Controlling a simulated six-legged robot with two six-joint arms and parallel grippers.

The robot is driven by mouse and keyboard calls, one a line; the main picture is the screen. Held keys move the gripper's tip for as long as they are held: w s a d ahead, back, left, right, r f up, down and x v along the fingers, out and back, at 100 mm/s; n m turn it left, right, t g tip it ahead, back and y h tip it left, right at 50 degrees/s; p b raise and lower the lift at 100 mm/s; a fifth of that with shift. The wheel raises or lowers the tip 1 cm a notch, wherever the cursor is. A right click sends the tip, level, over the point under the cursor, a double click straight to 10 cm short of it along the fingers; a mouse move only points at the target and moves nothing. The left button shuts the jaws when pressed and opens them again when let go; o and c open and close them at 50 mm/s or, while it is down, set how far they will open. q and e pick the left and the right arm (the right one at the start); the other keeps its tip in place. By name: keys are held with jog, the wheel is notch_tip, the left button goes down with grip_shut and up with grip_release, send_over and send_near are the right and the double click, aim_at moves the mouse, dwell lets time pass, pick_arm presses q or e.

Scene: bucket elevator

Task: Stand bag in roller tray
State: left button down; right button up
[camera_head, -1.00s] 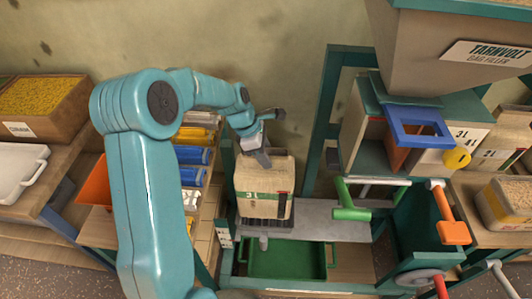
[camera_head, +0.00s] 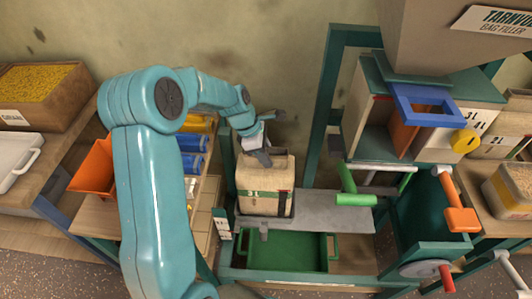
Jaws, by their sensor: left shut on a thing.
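The beige bag (camera_head: 264,190), with a green band marked "31" and a dark strip, stands upright in the middle of the camera_head view. My left gripper (camera_head: 259,156) reaches in from the upper left and is shut on the bag's top. The bag's base is at the roller tray (camera_head: 262,220), at the left end of a grey bench top. Only the tray's front edge shows; its rollers are hidden behind the bag, so I cannot tell how fully the base rests on them. My right gripper is out of view.
A green tray (camera_head: 285,252) lies below the bench. A green handle (camera_head: 356,199) and an orange handle (camera_head: 461,217) stand to the right, near the blue-framed chute (camera_head: 428,107). Shelves with blue and yellow rolls (camera_head: 188,152) are at left.

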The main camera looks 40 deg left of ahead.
pick_arm(q)
jog(key=shift+f, duration=0.6)
jog(key=c, duration=0.6)
grip_release()
jog(key=shift+o, duration=0.2)
